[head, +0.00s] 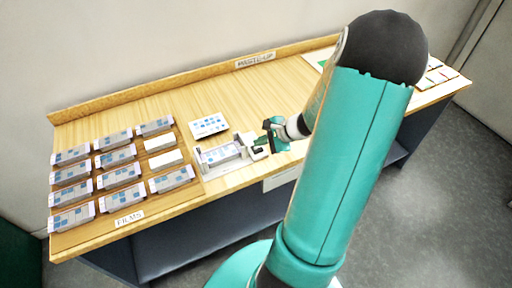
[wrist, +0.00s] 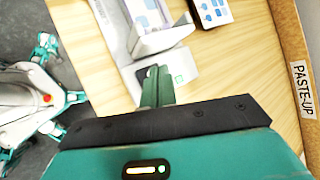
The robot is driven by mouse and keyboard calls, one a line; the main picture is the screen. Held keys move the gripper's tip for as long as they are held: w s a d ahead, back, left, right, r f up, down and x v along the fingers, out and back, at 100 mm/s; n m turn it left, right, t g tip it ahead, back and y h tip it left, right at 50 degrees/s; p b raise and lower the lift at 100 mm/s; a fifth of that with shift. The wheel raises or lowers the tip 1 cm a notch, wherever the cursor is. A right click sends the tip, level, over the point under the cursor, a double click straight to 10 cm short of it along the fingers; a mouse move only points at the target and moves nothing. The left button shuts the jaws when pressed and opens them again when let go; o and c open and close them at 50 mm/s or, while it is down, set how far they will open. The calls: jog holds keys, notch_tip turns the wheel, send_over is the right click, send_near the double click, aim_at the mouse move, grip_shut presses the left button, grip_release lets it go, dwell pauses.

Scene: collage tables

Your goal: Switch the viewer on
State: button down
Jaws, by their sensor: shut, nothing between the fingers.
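The viewer (head: 222,156) is a pale grey-white box with a light panel, near the table's front edge in the head view. In the wrist view the viewer (wrist: 158,40) lies at the top, partly cut off by the frame. At its near end is a grey block with a small green square (wrist: 179,80) and a dark patch beside it. My gripper (head: 264,145) is over the viewer's right end in the head view. In the wrist view my gripper (wrist: 156,76) is shut and empty, its fingertips over the dark patch. I cannot tell whether they touch it.
Several stacks of films (head: 116,158) stand at the left behind a FILMS label (head: 129,218). A blue-patterned card (head: 208,125) lies behind the viewer. A PASTE-UP sign (head: 255,60) is on the back rail. The wooden table (head: 200,100) is bare behind the card.

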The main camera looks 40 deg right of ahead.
aim_at(260, 149)
jog(key=shift+r, duration=0.2)
jog(key=shift+r, duration=3)
